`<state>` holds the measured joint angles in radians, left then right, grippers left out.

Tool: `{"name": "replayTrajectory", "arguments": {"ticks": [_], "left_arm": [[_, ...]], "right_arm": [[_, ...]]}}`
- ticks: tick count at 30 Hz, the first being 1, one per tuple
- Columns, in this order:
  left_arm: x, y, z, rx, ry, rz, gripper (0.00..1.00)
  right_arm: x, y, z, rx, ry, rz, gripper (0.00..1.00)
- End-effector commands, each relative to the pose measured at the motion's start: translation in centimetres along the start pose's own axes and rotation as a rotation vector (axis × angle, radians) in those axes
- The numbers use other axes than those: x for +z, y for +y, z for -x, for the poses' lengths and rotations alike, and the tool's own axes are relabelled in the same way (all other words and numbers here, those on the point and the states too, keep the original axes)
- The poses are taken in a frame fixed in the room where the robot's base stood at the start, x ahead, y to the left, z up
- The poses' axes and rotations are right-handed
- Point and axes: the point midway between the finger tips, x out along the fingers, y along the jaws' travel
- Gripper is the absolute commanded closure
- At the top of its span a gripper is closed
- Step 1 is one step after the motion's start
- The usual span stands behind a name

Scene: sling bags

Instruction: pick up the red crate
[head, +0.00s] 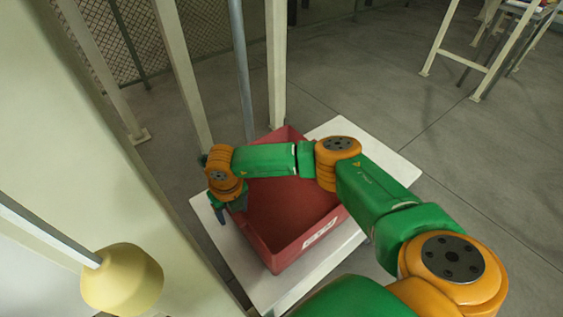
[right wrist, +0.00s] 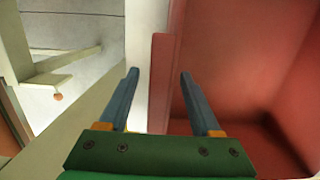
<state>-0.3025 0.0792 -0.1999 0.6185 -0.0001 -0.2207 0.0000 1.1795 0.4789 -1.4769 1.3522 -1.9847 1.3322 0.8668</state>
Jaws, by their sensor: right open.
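The red crate (head: 290,215) sits on a white table in the head view. It is open at the top, looks empty, and has a white label on its near wall. My right arm reaches across it from the right and hides part of it. My right gripper (head: 222,212) is at the crate's left wall. In the right wrist view, the gripper (right wrist: 158,85) is open. The crate's wall (right wrist: 160,85) shows between its two fingers, with the crate's inside to the right. I cannot tell whether the fingers touch the wall. My left gripper is not in view.
The white table (head: 375,150) has bare surface at the back right and along the front. Pale posts (head: 276,65) and a grey pole (head: 241,70) stand close behind the crate. A large pale panel (head: 75,130) is on the left. Open floor (head: 480,160) lies to the right.

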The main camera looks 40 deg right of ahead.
Motion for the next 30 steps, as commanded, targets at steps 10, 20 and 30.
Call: {"name": "replayTrajectory", "arguments": {"ticks": [10,20,30], "left_arm": [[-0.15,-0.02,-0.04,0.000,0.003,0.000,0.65],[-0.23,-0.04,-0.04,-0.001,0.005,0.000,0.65],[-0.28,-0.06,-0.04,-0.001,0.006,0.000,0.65]], "right_arm": [[0.01,0.01,0.03,0.001,0.000,0.000,0.89],[0.01,0.01,0.05,0.001,0.000,0.000,1.00],[0.01,0.02,0.06,0.001,0.000,0.000,1.00]]}}
